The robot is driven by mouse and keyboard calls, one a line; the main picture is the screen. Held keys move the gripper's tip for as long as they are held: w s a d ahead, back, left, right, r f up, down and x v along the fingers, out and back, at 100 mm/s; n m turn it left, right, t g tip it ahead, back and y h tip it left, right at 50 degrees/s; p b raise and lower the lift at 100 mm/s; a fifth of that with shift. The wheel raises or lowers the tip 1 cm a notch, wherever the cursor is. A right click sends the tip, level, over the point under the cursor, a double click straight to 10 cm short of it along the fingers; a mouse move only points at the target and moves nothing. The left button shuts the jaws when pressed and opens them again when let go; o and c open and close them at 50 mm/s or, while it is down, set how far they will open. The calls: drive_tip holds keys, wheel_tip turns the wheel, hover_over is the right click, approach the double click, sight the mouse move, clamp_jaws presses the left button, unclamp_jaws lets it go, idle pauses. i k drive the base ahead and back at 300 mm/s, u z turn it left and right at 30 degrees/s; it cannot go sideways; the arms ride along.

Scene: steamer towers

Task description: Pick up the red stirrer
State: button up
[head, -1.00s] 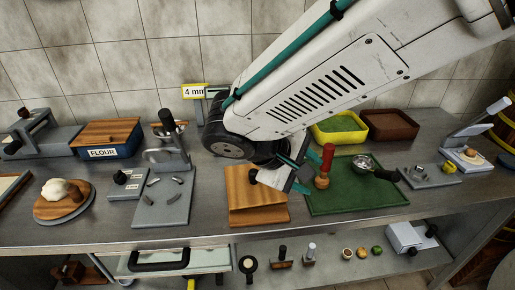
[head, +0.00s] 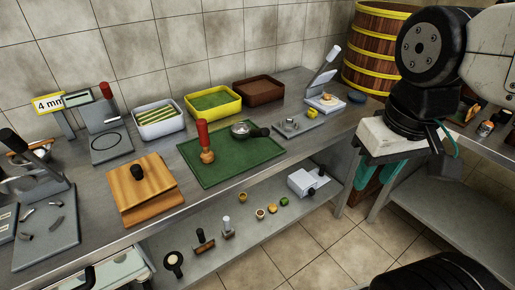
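A tool with an upright red handle and a round wooden foot (head: 205,140) stands on the green mat (head: 240,168) on the steel counter. It is the thing here that best fits the red stirrer, though I cannot be sure of its kind. My gripper (head: 381,172) is at the right of the head view, past the right end of this counter and well apart from the tool. Its teal fingers point down below a pale body. They are seen edge-on, so their gap is unclear, and I see nothing held.
A metal scoop (head: 243,130) with a dark handle lies on the mat. A wooden board with a black knob (head: 146,190) is left of it. Yellow (head: 213,104) and brown bins (head: 258,92) stand behind. A second counter (head: 425,215) is at right, with floor between.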

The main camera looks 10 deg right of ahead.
sight(207, 156)
drive_tip(key=z, duration=0.7)
drive_tip(key=k, duration=0.95)
drive_tip(key=z, duration=0.95)
drive_tip(key=i, duration=1.45)
drive_tip(key=u, duration=1.3)
drive_tip(key=i, duration=0.55)
drive_tip(key=u, duration=0.6)
